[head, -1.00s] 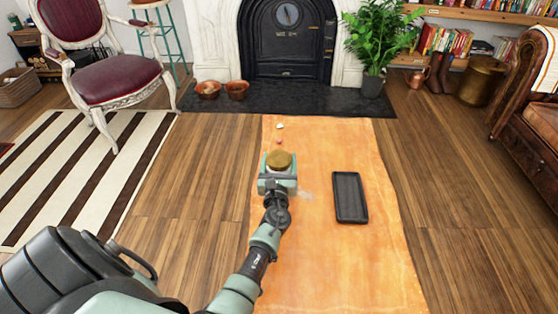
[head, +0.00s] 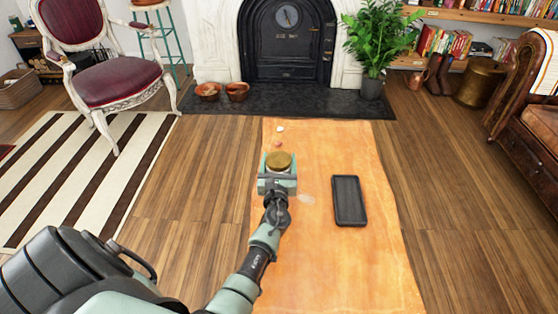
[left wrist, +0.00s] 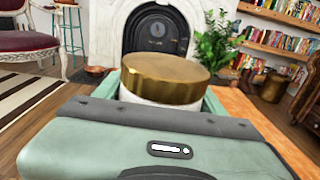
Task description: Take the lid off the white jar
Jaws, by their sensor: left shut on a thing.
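The white jar (left wrist: 150,97) shows in the left wrist view as a pale band under its brass-coloured lid (left wrist: 165,75). In the head view the round lid (head: 279,161) shows from above, and the jar's body is mostly hidden by my gripper. My left gripper (head: 278,178) is at the jar, with its fingers on either side just below the lid, shut on it. The lid sits level on the jar. My right gripper is in neither view.
An orange table (head: 330,270) runs down the middle. A dark tray (head: 349,201) lies on it to the right of the jar, with bare table around it. A chair (head: 105,70) and fireplace (head: 287,40) stand behind.

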